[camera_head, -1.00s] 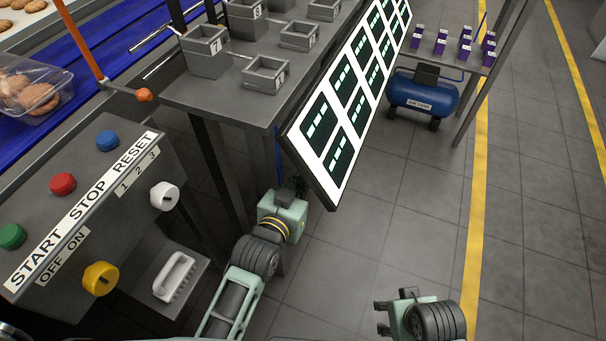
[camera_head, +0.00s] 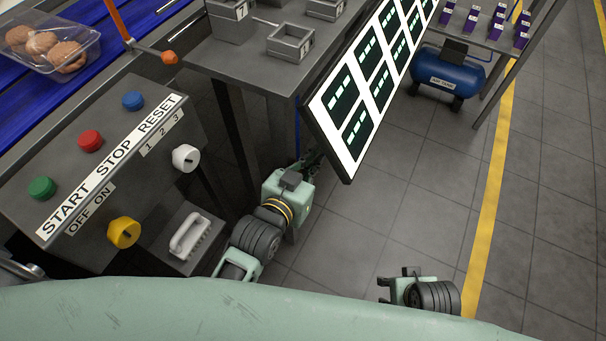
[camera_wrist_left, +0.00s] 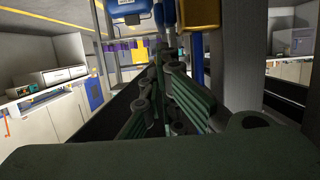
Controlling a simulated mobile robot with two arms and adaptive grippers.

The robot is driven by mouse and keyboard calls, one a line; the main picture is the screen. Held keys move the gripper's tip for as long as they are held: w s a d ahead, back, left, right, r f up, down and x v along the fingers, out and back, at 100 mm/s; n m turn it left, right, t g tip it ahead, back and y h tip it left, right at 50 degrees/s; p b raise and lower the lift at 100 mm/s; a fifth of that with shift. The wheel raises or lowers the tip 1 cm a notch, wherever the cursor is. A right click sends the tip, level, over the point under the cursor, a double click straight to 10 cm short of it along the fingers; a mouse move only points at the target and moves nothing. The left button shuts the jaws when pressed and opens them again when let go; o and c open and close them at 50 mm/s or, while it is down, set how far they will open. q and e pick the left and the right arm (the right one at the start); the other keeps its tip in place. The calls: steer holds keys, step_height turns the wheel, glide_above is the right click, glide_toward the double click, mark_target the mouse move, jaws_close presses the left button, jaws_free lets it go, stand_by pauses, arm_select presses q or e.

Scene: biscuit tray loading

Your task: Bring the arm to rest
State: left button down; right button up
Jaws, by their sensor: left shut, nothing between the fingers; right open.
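My left gripper (camera_head: 312,160) points away from me beside the lower edge of the slanted display panel. Its fingers are dark and small in the head view. In the left wrist view its fingers (camera_wrist_left: 158,95) are together with nothing between them. My right gripper (camera_head: 397,276) is low at the right of the head view, over the grey floor, open and empty. A broad pale green link of my own arm (camera_head: 240,312) crosses the bottom of the head view and hides what lies beneath it.
A console (camera_head: 75,232) with coloured buttons and knobs is at the left. A grey table (camera_head: 262,72) holds numbered bins, with the display panel (camera_head: 347,168) at its right side. A biscuit tray (camera_head: 92,30) sits on the blue conveyor (camera_head: 85,98). A blue air tank (camera_head: 440,77) stands behind. Floor right of the panel is clear.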

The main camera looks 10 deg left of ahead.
arm_select(q)
steer(key=v, duration=0.7)
steer(key=s+a+f+g+y+p, duration=0.1)
steer(key=s+a+f+g+p, duration=0.1)
steer(key=s+a+f+g, duration=0.5)
steer(key=s+a+f+n+g+y+p, duration=0.1)
steer(key=s+a+f+y+p, duration=0.3)
steer(key=f, duration=0.8)
steer(key=s+a+f+g+h+p, duration=0.1)
steer(key=s+a+f+g, duration=0.25)
steer(key=s+f, duration=0.45)
steer(key=s+a+f+p, duration=0.1)
steer(key=s+f+p, duration=0.1)
steer(key=s+p, duration=0.4)
steer(key=s+a+f+g+p, duration=0.1)
steer(key=s+f+p, duration=0.2)
steer(key=s, duration=0.6)
steer(key=p, duration=0.2)
steer(key=shift+s+y+p, duration=0.15)
steer(key=shift+y+p, duration=0.15)
steer(key=shift+p, duration=0.05)
arm_select(e)
steer(key=s+d+f+g, duration=0.1)
steer(key=s+f, duration=0.3)
steer(key=s, duration=0.6)
steer(key=s+d+f, duration=0.2)
steer(key=s+f, duration=0.2)
steer(key=s, duration=0.6)
steer(key=shift+d+f+g, duration=0.2)
steer(key=shift+f+g, duration=0.2)
